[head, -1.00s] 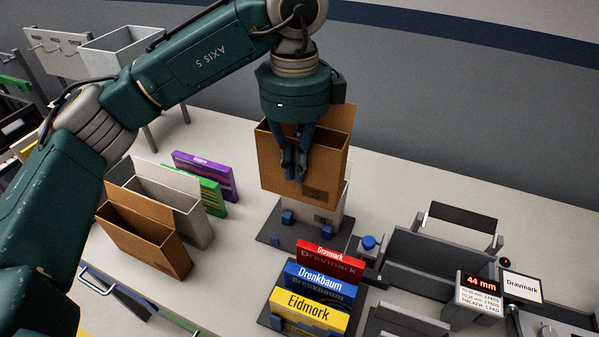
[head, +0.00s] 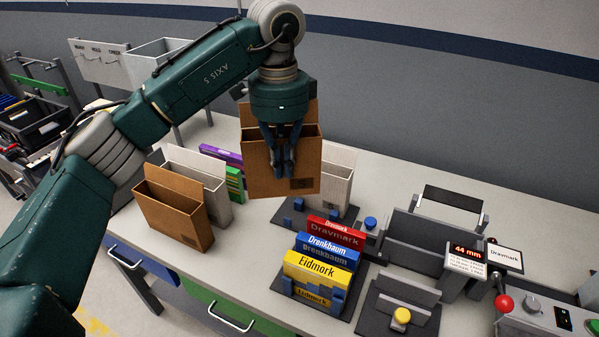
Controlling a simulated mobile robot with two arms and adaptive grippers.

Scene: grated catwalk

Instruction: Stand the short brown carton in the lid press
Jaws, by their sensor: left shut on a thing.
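My left gripper (head: 284,172) points down and is shut on a wall of a brown carton (head: 258,168). The carton is upright, open at the top with its back flap raised, and held in the air. It partly hides a white carton (head: 337,184), which stands on a dark plate with blue blocks (head: 290,221). Another brown carton (head: 168,212) stands open on the table at left, in front of a second white carton. I cannot tell for sure which fixture is the lid press. My right gripper is not in view.
Red, blue and yellow boxes (head: 318,262) stand in a rack at front centre. A dark fixture with a yellow knob (head: 401,316), a 44 mm display (head: 467,252) and a red-knobbed lever (head: 503,303) are at right. Purple and green boxes (head: 235,184) stand behind the left cartons.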

